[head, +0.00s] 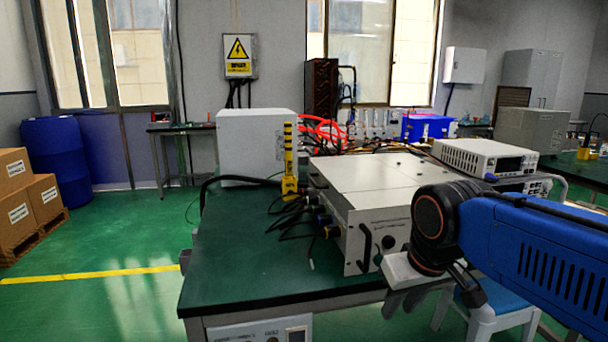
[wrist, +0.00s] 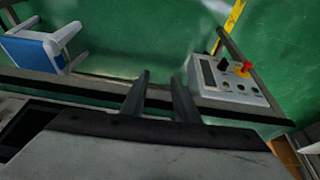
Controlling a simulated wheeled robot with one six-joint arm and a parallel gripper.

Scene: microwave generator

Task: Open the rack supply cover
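My gripper (head: 405,298) hangs low in front of the table's front edge in the head view, just below the white rack-type unit (head: 375,218) with black handles. In the wrist view its two dark fingers (wrist: 161,76) stand apart with nothing between them. A light panel box (wrist: 232,84) with a small display, a black knob and a red knob lies right of the fingers, apart from them. A white panel (head: 258,331) under the table's front edge is cut off by the head view's bottom edge. I cannot tell which part is the rack supply cover.
The green-topped table (head: 240,255) carries cables and a yellow-black stack light (head: 289,160). A blue-seated stool (head: 478,305) stands below my arm; it also shows in the wrist view (wrist: 32,48). A bench instrument (head: 485,157) stands behind.

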